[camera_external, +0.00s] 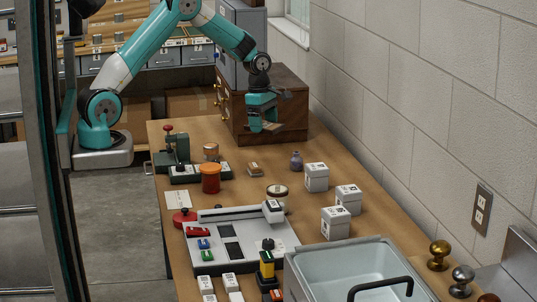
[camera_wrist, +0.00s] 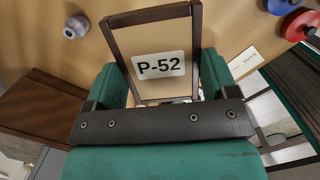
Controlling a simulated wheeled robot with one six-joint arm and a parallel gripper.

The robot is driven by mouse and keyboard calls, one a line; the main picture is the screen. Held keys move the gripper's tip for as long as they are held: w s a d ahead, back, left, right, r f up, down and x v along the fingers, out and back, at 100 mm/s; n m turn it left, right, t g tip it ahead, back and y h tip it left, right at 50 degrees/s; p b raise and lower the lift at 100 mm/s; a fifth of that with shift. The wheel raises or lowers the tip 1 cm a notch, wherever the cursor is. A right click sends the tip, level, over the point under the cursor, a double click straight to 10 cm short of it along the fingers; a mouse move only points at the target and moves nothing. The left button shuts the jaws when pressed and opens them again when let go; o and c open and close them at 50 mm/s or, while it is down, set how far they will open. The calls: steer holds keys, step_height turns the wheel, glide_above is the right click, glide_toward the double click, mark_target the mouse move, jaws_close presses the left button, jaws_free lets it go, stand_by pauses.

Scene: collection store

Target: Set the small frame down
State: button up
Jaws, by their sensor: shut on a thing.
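A small dark-edged frame (camera_wrist: 150,15) is between the teal fingers of my gripper (camera_wrist: 160,75) in the wrist view. A white label (camera_wrist: 160,65) reading "P-52" shows inside its border; its far bar points away from the gripper. In the external view my gripper (camera_external: 262,114) hangs at the far end of the wooden table (camera_external: 235,150), in front of the brown wooden cabinet. The frame (camera_external: 288,127) shows there as a thin tilted piece beside the fingers. I cannot tell whether its edge touches the table.
The wooden cabinet (camera_external: 290,95) stands close behind. A small wooden block (camera_external: 255,168), a purple vase (camera_external: 296,160), an orange jar (camera_external: 210,178) and white boxes (camera_external: 316,178) stand nearer the camera. A grey basin (camera_external: 340,262) is at the front. Some bare tabletop lies below the gripper.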

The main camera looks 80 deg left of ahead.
mark_target(264, 190)
step_height(264, 190, down, 20)
steer(key=p, duration=0.2)
steer(key=shift+r+p, duration=0.15)
steer(key=shift+p, duration=0.2)
steer(key=shift+f, duration=0.25)
steer(key=o, duration=0.9)
steer(key=shift+r, duration=0.1)
steer(key=shift+c, duration=0.2)
